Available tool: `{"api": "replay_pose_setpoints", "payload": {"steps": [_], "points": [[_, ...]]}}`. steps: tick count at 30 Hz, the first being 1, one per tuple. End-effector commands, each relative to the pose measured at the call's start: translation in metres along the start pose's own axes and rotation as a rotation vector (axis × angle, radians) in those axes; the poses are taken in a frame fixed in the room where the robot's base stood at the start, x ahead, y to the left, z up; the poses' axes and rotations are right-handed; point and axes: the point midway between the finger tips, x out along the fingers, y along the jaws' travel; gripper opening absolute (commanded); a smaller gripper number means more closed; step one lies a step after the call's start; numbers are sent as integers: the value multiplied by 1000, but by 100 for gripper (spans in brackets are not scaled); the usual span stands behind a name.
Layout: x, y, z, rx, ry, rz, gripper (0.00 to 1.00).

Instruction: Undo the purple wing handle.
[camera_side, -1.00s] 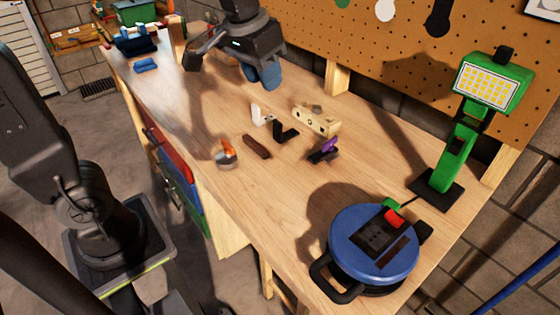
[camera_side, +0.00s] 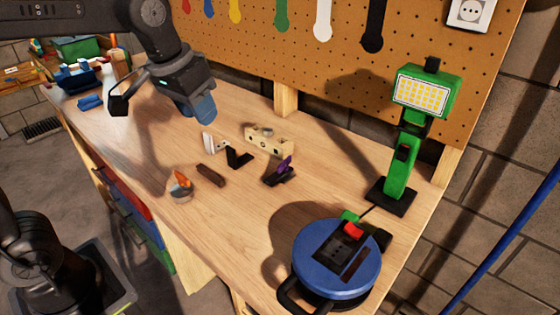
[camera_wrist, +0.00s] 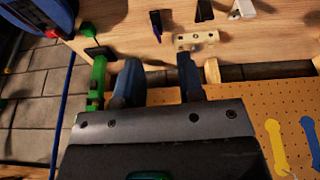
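The purple wing handle (camera_side: 283,166) stands up from a small black base (camera_side: 279,178) on the workbench, in the middle of the side view. In the wrist view the purple handle (camera_wrist: 158,36) is a thin sliver below its black base (camera_wrist: 156,18), near the top edge. My gripper (camera_side: 205,108) is above the bench, up and left of the handle in the side view, and apart from it. In the wrist view its two blue fingers (camera_wrist: 159,60) are spread with nothing between them.
Near the handle lie a beige block (camera_side: 269,140), black bracket (camera_side: 238,157), white bracket (camera_side: 214,143), brown bar (camera_side: 210,175) and an orange-handled round piece (camera_side: 182,186). A blue cable reel (camera_side: 336,262) and green lamp (camera_side: 400,165) stand to the right. A pegboard (camera_side: 345,75) rises behind.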

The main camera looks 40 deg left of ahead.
Motion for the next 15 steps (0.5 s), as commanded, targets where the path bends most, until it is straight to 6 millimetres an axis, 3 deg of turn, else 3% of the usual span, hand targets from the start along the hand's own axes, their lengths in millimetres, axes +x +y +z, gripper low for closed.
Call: {"api": "replay_pose_setpoints", "payload": {"steps": [3, 9, 15], "points": [[16, 7, -46, -17, -71, -4, 35], [58, 18, -110, -49, -181, -15, 35], [108, 28, -151, -76, -269, -29, 35]]}}
